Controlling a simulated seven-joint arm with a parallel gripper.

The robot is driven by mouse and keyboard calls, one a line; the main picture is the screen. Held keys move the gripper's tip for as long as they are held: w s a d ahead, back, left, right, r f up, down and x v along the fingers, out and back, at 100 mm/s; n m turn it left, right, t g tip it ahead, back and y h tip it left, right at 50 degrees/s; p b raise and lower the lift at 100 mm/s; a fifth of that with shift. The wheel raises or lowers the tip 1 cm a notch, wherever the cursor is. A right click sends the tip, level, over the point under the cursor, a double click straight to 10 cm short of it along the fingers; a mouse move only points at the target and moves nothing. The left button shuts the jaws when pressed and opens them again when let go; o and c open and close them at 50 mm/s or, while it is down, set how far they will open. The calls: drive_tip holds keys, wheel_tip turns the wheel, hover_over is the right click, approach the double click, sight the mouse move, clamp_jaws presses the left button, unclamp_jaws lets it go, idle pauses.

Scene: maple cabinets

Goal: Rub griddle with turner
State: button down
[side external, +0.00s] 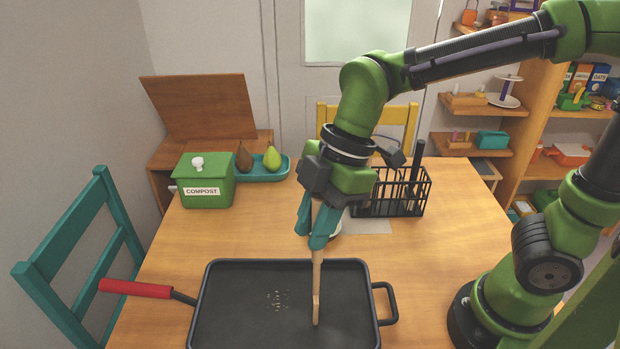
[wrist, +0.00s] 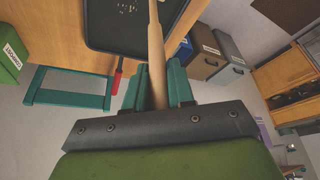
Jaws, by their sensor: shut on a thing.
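The black griddle (side external: 240,318) lies on the table at the front, with a red-sleeved handle (side external: 135,288) at left and a loop handle at right. A small patch of specks (side external: 278,299) shows on its surface. My gripper (side external: 317,240) is above the griddle's far edge, its teal fingers shut on the wooden turner (side external: 317,285). The turner points down, its lower end over the griddle; I cannot tell if it touches. In the wrist view the turner (wrist: 157,55) extends from between the fingers across the griddle (wrist: 105,38), its far end out of view.
A green compost bin (side external: 205,182) and a teal tray (side external: 262,178) with two pears stand at the back left. A black wire rack (side external: 400,193) stands behind my gripper to the right. Teal and yellow chairs border the table. The table left of centre is clear.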

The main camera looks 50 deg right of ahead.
drive_tip(key=shift+w+a, duration=2.45)
drive_tip(key=shift+w, duration=1.8)
drive_tip(key=shift+s+d, duration=3.8)
drive_tip(key=shift+d, duration=0.2)
wheel_tip(320, 180, up, 8)
drive_tip(key=shift+s, duration=0.1)
